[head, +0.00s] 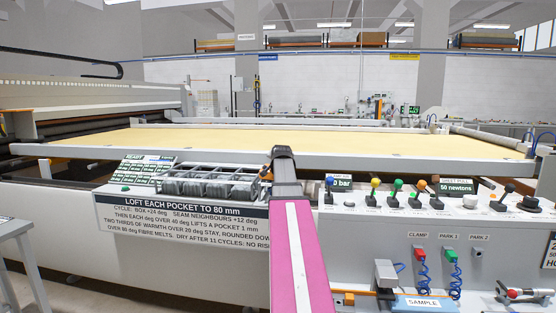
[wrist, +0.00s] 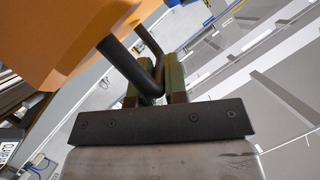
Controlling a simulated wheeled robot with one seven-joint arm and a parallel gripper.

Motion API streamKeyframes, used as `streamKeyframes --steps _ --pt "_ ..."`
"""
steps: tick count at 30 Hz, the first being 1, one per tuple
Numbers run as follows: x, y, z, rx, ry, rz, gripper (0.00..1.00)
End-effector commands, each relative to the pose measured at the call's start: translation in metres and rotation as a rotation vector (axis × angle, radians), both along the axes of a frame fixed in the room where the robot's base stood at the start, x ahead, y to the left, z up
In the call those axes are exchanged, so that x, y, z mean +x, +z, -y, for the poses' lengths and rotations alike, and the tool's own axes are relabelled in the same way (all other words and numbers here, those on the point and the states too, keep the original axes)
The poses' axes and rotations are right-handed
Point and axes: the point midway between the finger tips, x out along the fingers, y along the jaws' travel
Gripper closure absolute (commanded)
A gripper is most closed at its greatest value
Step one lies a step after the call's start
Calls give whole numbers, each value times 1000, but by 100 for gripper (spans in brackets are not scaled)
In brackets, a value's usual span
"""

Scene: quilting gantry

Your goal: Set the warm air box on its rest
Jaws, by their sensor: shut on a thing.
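In the wrist view my gripper (wrist: 163,82) is shut with its green pads around a black bar handle (wrist: 128,63). The handle belongs to an orange body (wrist: 65,38), which looks like the warm air box and fills the upper left. In the head view a small orange and black part of it (head: 267,173) shows just left of my arm's end, beside the row of grey pockets (head: 205,180). My arm hides most of the box and the fingers there. I cannot make out the rest for the box, nor tell whether the box touches anything.
A wide cream quilting bed (head: 300,139) lies behind a white rail (head: 400,161). To the right, a control panel (head: 440,225) carries coloured levers, knobs and coiled hoses (head: 454,270). A sample shelf (head: 420,304) sits low, right of my arm. A grey table (head: 15,229) stands at left.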

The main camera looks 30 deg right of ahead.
Motion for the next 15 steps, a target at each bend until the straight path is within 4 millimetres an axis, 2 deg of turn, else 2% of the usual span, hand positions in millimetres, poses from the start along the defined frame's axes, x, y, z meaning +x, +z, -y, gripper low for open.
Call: streamKeyframes --steps 15 --pt "0 -8 0 0 0 1 100"
